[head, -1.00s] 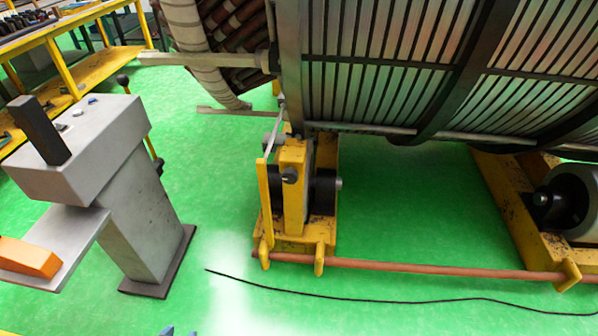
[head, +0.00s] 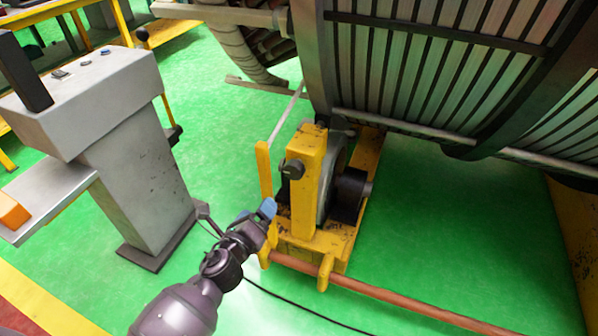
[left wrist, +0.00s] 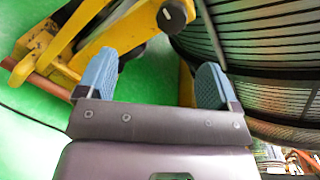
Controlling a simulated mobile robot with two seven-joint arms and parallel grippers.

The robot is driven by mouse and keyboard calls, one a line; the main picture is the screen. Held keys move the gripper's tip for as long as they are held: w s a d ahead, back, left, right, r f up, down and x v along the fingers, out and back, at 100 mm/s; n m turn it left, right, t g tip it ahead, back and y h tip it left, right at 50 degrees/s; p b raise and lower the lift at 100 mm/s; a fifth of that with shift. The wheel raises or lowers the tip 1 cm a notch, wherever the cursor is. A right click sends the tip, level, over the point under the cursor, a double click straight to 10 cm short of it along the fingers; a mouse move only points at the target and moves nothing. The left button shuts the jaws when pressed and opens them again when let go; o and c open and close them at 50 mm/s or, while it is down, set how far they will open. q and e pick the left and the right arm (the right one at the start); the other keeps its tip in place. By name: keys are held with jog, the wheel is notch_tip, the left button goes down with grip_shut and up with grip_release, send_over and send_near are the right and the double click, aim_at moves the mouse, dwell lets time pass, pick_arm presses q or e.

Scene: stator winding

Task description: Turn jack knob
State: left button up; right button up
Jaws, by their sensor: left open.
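The jack (head: 308,185) is a worn yellow stand under the large ribbed stator (head: 420,75). A dark round knob (head: 293,168) sits on its front post. In the left wrist view the knob (left wrist: 172,15) shows at the top, beyond the fingers and nearer the right one. My left gripper (head: 262,212) has blue fingertips and is just below and left of the knob, apart from it. It is open and empty, with its two pads (left wrist: 154,80) spread wide. My right gripper is not in view.
A grey control pedestal (head: 130,180) stands on the left. A reddish-brown rod (head: 400,308) runs low from the jack's base to the right. A black cable (head: 290,305) lies on the green floor. A thin yellow upright (head: 264,175) stands just left of the jack's post.

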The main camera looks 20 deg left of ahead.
aim_at(291, 173)
pick_arm(q)
jog(key=w+d+m+b, duration=0.1)
jog(key=w+m, duration=0.1)
jog(key=w, duration=0.3)
jog(key=w+m+b, duration=0.1)
jog(key=w+m, duration=0.1)
jog(key=w, duration=0.3)
jog(key=w+d+f+m+t+b, duration=0.1)
jog(key=w+m, duration=0.2)
jog(key=w, duration=0.3)
jog(key=shift+d+h, duration=0.3)
jog(key=shift+h, duration=0.1)
jog(key=shift+w, duration=0.6)
jog(key=shift+w+r, duration=0.1)
jog(key=shift+w, duration=0.15)
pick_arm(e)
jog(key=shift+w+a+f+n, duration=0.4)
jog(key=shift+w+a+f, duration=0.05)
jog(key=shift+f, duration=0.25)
pick_arm(q)
jog(key=shift+c, duration=0.2)
jog(key=c, duration=0.9)
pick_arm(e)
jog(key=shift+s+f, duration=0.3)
